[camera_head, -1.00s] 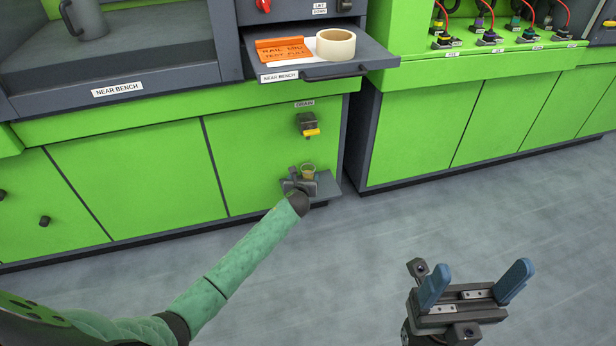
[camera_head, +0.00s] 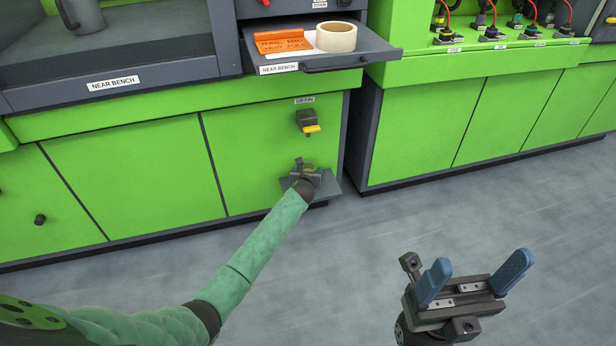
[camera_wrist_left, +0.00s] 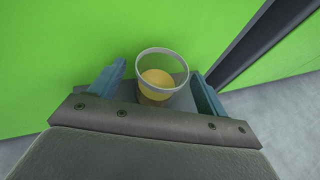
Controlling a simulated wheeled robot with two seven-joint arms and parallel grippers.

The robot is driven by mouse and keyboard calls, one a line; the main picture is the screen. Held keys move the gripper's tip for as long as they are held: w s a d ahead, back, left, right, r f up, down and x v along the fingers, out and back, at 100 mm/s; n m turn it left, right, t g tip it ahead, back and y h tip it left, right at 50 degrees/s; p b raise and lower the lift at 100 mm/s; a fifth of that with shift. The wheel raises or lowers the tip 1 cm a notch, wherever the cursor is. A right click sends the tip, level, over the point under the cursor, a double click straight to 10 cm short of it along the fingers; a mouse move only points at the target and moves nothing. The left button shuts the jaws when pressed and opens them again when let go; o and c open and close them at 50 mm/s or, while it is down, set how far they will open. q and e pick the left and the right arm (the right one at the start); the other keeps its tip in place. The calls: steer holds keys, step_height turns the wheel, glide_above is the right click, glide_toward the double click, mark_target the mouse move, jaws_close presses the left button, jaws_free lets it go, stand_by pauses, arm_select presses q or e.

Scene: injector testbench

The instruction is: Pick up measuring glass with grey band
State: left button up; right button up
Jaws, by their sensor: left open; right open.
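The measuring glass (camera_wrist_left: 161,76) is a clear cup with a grey band at its rim and yellow liquid inside. In the left wrist view it stands upright between the two blue fingers of my open left gripper (camera_wrist_left: 158,88), with a gap visible on the left side; contact on the right cannot be told. In the head view my left gripper (camera_head: 305,172) is at the small shelf (camera_head: 327,186) under the drain and mostly hides the glass. My right gripper (camera_head: 474,278) is open and empty above the floor at the lower right.
The drain valve (camera_head: 308,122) with a yellow tip is on the green cabinet above the shelf. The pulled-out tray (camera_head: 358,58) holds a tape roll (camera_head: 336,37) and an orange sign (camera_head: 280,43). Open grey floor (camera_head: 400,225) lies in front.

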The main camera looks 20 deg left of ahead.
arm_select(q)
steer(key=shift+c, duration=0.5)
steer(key=c, duration=1.1)
steer(key=shift+r, duration=0.1)
